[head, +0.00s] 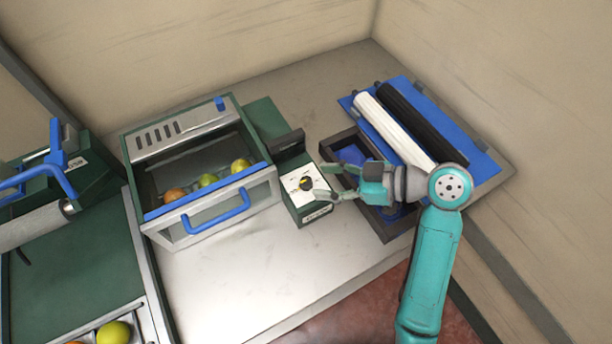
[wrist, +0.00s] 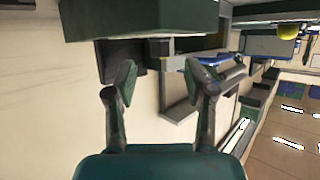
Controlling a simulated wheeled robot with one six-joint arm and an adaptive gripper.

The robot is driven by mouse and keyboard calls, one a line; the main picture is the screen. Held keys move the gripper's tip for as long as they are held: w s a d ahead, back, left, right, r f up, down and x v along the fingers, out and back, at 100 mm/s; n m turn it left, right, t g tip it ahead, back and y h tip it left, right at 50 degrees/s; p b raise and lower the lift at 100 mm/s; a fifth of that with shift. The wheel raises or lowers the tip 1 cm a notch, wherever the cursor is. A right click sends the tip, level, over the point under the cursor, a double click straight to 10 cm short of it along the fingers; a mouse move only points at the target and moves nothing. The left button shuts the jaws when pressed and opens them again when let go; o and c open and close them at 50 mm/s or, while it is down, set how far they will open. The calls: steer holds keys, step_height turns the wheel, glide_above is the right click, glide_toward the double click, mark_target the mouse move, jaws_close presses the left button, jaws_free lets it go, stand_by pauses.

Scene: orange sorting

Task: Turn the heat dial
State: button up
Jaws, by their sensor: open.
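The heat dial (head: 306,184) is a small dark knob with a bit of yellow on a white panel. It sits on top of a green control box (head: 313,213) in the middle of the table. My gripper (head: 322,181) is open and empty, just right of the dial, with its fingers pointing left toward it. Whether a fingertip touches the dial is unclear. In the wrist view my open fingers (wrist: 163,78) show below a green block (wrist: 140,18), likely the control box. The dial cannot be made out there.
Left of the box stands a drawer-like unit with a blue handle (head: 216,219), holding three fruits. A dark tray (head: 399,233) lies under my gripper. White and black rollers (head: 382,118) lie on a blue base at right. The table front (head: 240,290) is clear.

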mark_target(308, 181)
steer(key=shift+x, duration=2.6)
jaws_close()
